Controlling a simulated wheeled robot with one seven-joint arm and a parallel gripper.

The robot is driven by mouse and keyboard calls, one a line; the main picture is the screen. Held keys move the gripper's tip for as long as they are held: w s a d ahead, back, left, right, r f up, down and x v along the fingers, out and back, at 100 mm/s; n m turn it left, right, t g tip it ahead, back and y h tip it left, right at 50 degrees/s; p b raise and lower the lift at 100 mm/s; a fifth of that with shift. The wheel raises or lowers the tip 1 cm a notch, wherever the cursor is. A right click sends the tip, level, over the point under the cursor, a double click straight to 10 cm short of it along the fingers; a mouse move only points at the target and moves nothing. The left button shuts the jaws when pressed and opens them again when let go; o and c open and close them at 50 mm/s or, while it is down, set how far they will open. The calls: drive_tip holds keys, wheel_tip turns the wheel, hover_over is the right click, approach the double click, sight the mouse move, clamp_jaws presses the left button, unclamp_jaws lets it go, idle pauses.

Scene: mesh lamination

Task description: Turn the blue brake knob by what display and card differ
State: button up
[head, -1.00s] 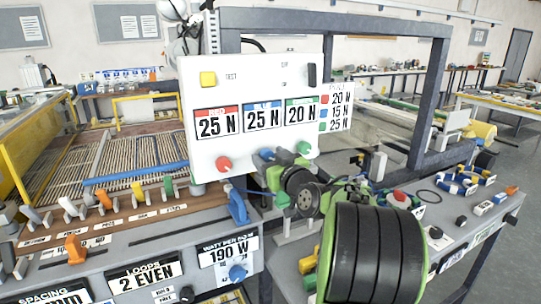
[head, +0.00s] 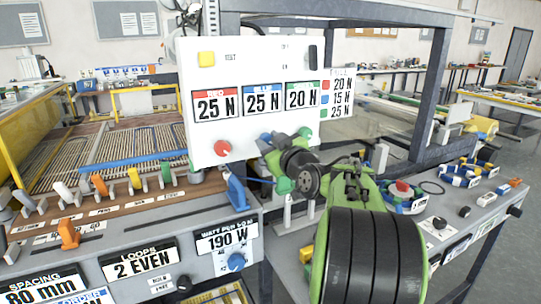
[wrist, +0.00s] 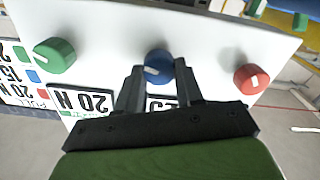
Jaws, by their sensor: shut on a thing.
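The white panel (head: 210,75) shows red 25 N, blue 25 N (head: 263,99) and green 20 N. The card (head: 339,97) beside it lists red 20 N, blue 15 N and green 25 N. The blue brake knob (wrist: 157,66) sits between my fingers in the wrist view, its white mark showing. My gripper (wrist: 158,75) is shut on it. In the head view my gripper (head: 268,146) is at the panel's lower edge and partly covers the blue knob. The red knob (wrist: 251,79) and green knob (wrist: 55,55) stand clear on either side.
A yellow button (head: 206,58) and a black switch (head: 313,57) are at the panel's top. A lower console with the 190 W display (head: 226,238) and a blue lever (head: 236,190) stands below. A dark frame post (head: 430,95) rises behind at right.

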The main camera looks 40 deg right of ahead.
drive_tip(key=shift+f+n+b, duration=0.25)
drive_tip(key=shift+n+b, duration=0.55)
drive_tip(key=shift+b, duration=0.15)
drive_tip(key=shift+r+n, duration=0.2)
drive_tip(key=shift+n, duration=0.1)
drive_tip(key=o, duration=1)
drive_tip(key=shift+o, duration=0.2)
drive_tip(key=b+v, duration=0.1)
drive_tip(key=v, duration=1.5)
drive_tip(key=shift+w, duration=0.15)
